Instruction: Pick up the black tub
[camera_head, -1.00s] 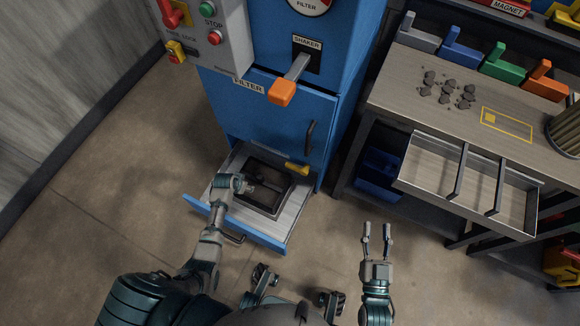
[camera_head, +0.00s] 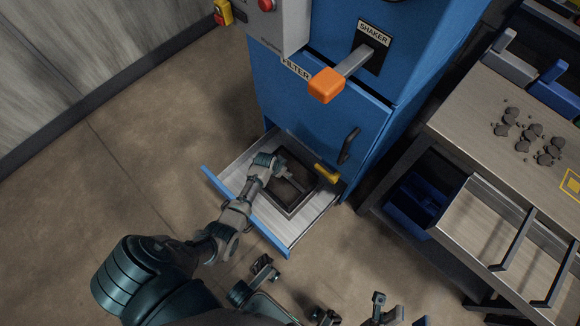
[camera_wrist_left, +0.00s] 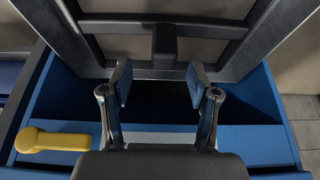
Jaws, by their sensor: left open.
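The black tub (camera_head: 296,205) sits in the pulled-out drawer of the blue filter cabinet. In the left wrist view its dark rim (camera_wrist_left: 90,50) and a crossbar with a short central post (camera_wrist_left: 165,45) fill the upper part. My left gripper (camera_head: 290,180) reaches over the tub from the left. In the left wrist view the left gripper (camera_wrist_left: 158,85) is open, its fingers spread to either side of the post, with nothing between them. Contact with the tub cannot be told. My right gripper (camera_head: 398,308) is at the bottom edge, partly cut off, fingers apart and empty.
The drawer (camera_head: 240,208) has a blue front and pale floor. A yellow handle (camera_head: 327,173) is beside the tub; it also shows in the left wrist view (camera_wrist_left: 50,141). An orange-tipped shaker lever (camera_head: 326,85) juts above. A workbench (camera_head: 470,120) stands at right.

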